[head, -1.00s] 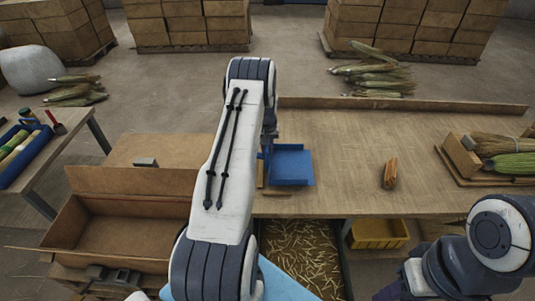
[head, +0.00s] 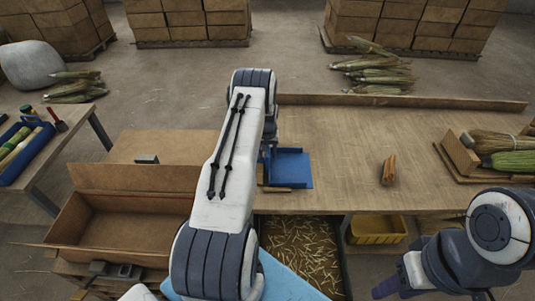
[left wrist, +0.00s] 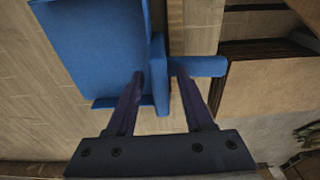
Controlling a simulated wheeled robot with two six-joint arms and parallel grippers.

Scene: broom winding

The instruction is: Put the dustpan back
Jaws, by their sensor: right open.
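The blue dustpan (head: 292,170) lies near the left end of the wooden table. In the left wrist view its broad pan (left wrist: 95,45) fills the upper left, with a narrow blue part (left wrist: 160,85) beside it. My left gripper (left wrist: 160,75) has its two dark fingers on either side of that narrow part, apart from each other. Whether they press on it is unclear. In the head view my left arm partly hides this gripper and the dustpan's left side. My right gripper (head: 388,288) is at the lower right, away from the dustpan, with nothing visible in it.
A short brown stick (head: 278,190) lies by the dustpan. A brown bundle (head: 389,170) and a corn tray (head: 462,152) are farther right. An open cardboard box (head: 130,255) stands left. A yellow bin (head: 377,231) sits under the table.

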